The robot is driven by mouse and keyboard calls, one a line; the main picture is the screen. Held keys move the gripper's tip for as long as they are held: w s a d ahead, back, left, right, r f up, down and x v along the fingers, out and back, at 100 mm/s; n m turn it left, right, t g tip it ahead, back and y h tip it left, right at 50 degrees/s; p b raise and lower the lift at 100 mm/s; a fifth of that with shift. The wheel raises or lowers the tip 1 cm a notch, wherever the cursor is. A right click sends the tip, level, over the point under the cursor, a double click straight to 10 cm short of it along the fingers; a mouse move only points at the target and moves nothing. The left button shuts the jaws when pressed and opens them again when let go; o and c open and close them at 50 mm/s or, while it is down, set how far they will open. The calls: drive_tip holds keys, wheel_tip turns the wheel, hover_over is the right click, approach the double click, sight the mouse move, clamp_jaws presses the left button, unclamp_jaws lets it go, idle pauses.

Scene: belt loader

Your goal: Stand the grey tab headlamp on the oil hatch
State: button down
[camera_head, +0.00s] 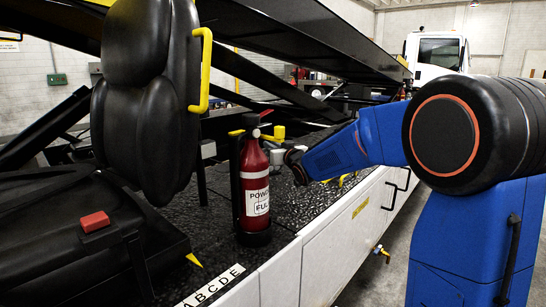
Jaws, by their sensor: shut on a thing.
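My gripper (288,157) is at the end of my blue arm, just right of the red fire extinguisher and above the dark textured deck. It is small in view and its fingers are hard to make out. It is shut on a small pale grey thing (277,157), which looks like the grey tab headlamp; its shape and tilt are unclear. I cannot pick out the oil hatch on the deck for certain.
The red fire extinguisher (255,187) stands upright close left of my gripper. A yellow-topped fitting (278,133) is just behind. A black seat (150,95) with a yellow handle (202,70) fills the left. The black textured deck (310,205) is bare near the white side panel (330,245).

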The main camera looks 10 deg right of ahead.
drive_tip(key=shift+f, duration=1.9)
drive_tip(key=c, duration=1.7)
unclamp_jaws()
drive_tip(key=v, duration=1.2)
drive_tip(key=shift+s, duration=0.15)
